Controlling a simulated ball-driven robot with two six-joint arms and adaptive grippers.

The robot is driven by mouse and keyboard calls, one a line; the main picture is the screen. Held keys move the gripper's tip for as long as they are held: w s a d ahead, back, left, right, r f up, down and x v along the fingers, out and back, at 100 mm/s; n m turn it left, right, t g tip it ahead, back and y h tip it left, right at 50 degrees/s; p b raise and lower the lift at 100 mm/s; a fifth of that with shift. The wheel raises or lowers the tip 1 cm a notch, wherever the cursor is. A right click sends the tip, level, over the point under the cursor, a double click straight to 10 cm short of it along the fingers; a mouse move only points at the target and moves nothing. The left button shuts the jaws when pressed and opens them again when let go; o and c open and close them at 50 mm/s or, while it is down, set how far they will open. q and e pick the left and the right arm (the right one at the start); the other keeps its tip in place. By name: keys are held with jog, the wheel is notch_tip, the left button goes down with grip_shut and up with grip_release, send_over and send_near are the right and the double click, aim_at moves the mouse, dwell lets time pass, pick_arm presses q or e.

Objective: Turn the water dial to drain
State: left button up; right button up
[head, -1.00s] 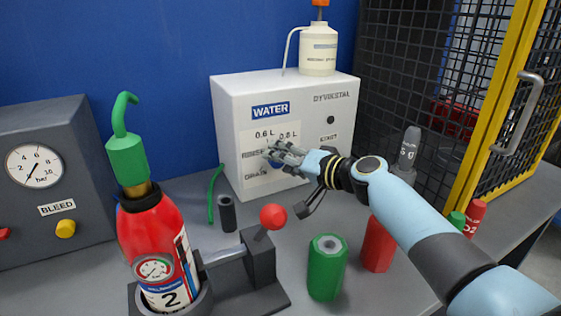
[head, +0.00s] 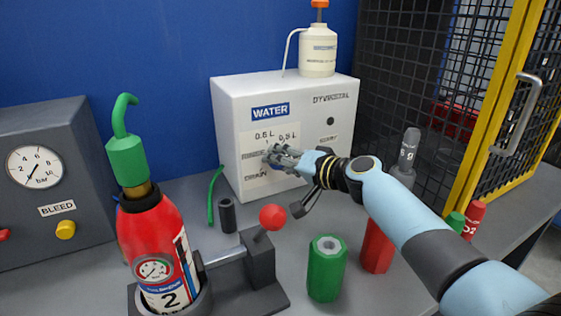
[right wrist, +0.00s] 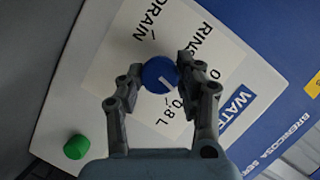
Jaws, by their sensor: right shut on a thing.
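The white water unit (head: 232,120) stands against the blue wall, with a WATER label and a pale panel marked 0.6 L, 0.8 L, RINSE and DRAIN. Its round blue dial (right wrist: 157,70) shows in the right wrist view, with a white mark pointing toward 0.8 L, away from DRAIN. My right gripper (head: 274,157) is at the panel and mostly hides the dial in the head view. In the right wrist view my right gripper (right wrist: 162,75) has one finger on each side of the dial and is shut on it. My left gripper is not in view.
A red extinguisher (head: 152,240) sits in a dark holder at front left, beside a red-knobbed lever (head: 272,217). A green cylinder (head: 326,268) and a red cylinder (head: 377,246) stand below my right arm. A mesh cage with a yellow frame (head: 493,110) is at right.

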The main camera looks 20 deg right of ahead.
jog(key=shift+n, duration=0.3)
jog(key=shift+r+n+h+p, duration=0.15)
jog(key=shift+n+h+p, duration=0.3)
jog(key=shift+n+h, duration=0.4)
jog(key=shift+a+n+h+p, duration=0.15)
jog(key=shift+n+h+p, duration=0.5)
jog(key=shift+n, duration=0.6)
jog(key=o, duration=1.1)
jog(key=shift+o, duration=0.2)
jog(key=shift+s, duration=0.1)
jog(key=v, duration=0.7)
jog(key=shift+r, duration=0.15)
